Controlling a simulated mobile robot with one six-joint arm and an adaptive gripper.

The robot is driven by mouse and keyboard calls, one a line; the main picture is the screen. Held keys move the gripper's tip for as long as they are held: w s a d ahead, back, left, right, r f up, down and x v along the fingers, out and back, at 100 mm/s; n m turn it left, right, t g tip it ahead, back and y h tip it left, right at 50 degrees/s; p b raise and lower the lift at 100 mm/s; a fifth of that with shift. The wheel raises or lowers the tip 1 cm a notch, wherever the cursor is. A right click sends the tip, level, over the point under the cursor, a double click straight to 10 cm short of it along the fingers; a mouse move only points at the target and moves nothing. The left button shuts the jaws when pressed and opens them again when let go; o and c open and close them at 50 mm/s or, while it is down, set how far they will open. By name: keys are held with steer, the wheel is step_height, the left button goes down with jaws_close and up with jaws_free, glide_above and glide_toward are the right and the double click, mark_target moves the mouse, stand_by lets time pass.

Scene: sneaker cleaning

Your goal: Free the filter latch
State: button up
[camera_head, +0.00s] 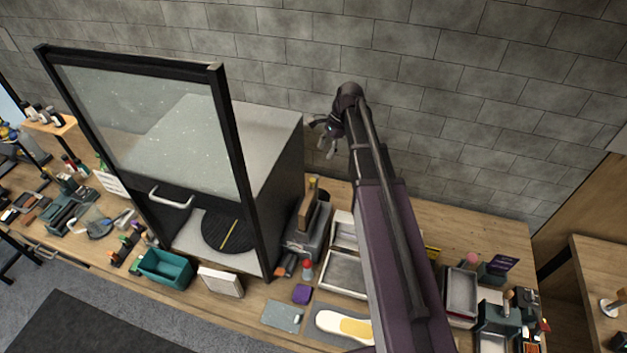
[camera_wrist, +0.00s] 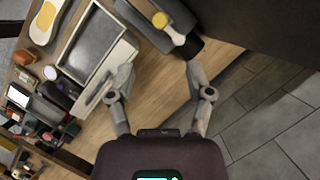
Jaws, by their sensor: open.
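My gripper (camera_head: 327,138) is raised above the back of the bench, just right of the dark cabinet (camera_head: 283,195). Its two fingers are spread and empty in the wrist view (camera_wrist: 160,75), touching nothing that I can see. The cabinet has a glass front door (camera_head: 150,125) in a black frame, swung or lifted up, with a pale handle (camera_head: 171,198). Inside is a black round plate (camera_head: 226,232) with a yellow stick (camera_head: 228,235) on it. A pale square block (camera_head: 220,281) stands before the cabinet. I cannot make out a filter latch in either view.
A grey unit (camera_head: 306,238) with a yellow-topped piece stands right of the cabinet, near metal trays (camera_head: 345,272). A teal bin (camera_head: 165,268) and a pale sole (camera_head: 343,326) lie along the front. The brick wall (camera_head: 450,70) is close behind my gripper.

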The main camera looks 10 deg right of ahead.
mark_target(313, 179)
steer(key=shift+b+x, duration=5.15)
steer(key=shift+x, duration=0.75)
steer(key=shift+a, duration=0.1)
jaws_close()
